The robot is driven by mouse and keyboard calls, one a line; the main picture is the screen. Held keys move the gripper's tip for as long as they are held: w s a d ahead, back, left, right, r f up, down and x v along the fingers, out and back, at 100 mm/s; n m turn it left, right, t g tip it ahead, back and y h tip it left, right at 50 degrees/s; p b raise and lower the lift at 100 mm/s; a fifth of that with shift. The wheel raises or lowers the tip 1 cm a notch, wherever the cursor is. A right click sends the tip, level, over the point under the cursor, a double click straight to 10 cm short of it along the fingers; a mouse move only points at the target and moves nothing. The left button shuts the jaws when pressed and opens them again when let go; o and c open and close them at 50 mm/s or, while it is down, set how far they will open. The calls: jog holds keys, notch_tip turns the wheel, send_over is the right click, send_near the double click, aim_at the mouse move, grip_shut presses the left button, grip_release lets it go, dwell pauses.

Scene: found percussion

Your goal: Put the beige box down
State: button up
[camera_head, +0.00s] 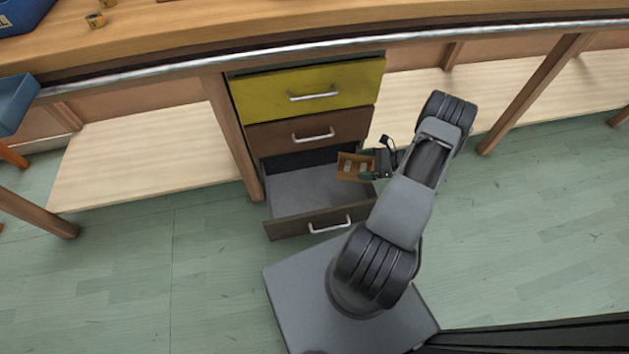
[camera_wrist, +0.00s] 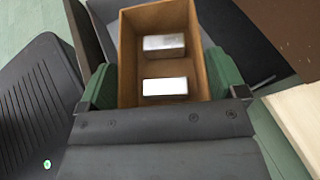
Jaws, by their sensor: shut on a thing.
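The beige box (camera_head: 347,165) is a small open-topped tan box with two pale blocks inside. My gripper (camera_head: 366,172) is shut on it and holds it over the right part of the open bottom drawer (camera_head: 290,190). In the wrist view, the box (camera_wrist: 127,60) sits between the green finger pads of my gripper (camera_wrist: 160,88), and the two silvery blocks (camera_wrist: 164,86) lie in it. The drawer is pulled out and its visible floor is bare. I cannot tell how high the box is above the drawer.
A closed yellow drawer (camera_head: 300,92) and a closed brown drawer (camera_head: 310,131) are above the open one. A long wooden worktop (camera_head: 200,30) runs over them. Pale low shelves (camera_head: 150,160) are on both sides. Green floor (camera_head: 120,270) is clear at the left.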

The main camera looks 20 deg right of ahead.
jog(key=x, duration=0.3)
jog(key=b+x, duration=0.1)
jog(key=x, duration=0.2)
jog(key=s+f+b+x, duration=0.1)
jog(key=x, duration=0.2)
jog(key=shift+a, duration=0.2)
jog(key=a+f+b, duration=0.1)
jog(key=f, duration=0.2)
jog(key=w+a+f+b, duration=0.1)
jog(key=a+f+b, duration=0.1)
jog(key=w+a+f+b, duration=0.1)
jog(key=f+b, duration=0.1)
jog(key=f, duration=0.1)
jog(key=shift+w+a+f, duration=0.2)
jog(key=shift+a+f, duration=0.15)
jog(key=shift+f, duration=0.1)
jog(key=shift+f, duration=0.1)
jog(key=shift+f+b, duration=0.55)
jog(key=shift+b, duration=0.05)
jog(key=o, duration=0.7)
